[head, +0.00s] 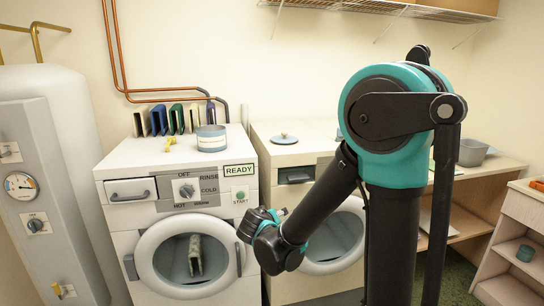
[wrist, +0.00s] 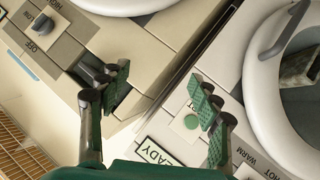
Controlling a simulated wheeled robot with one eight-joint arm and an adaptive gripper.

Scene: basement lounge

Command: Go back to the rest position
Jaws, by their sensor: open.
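My gripper (head: 268,217) is in front of the gap between the two laundry machines, beside the left machine's round door. Its arm reaches down and left from the teal joint. In the wrist view, the two green-padded fingers (wrist: 162,92) are spread apart with nothing between them. Past the fingers show the machine fronts, with a green button and a READY label near the right finger.
The left machine (head: 120,240) has a greyish item (head: 195,255) in its drum. Several coloured upright items (head: 178,118) and a tin (head: 211,138) stand on top. The right machine (head: 300,155) is partly behind my arm. A tank (head: 55,110) stands left, a low shelf (head: 520,215) right.

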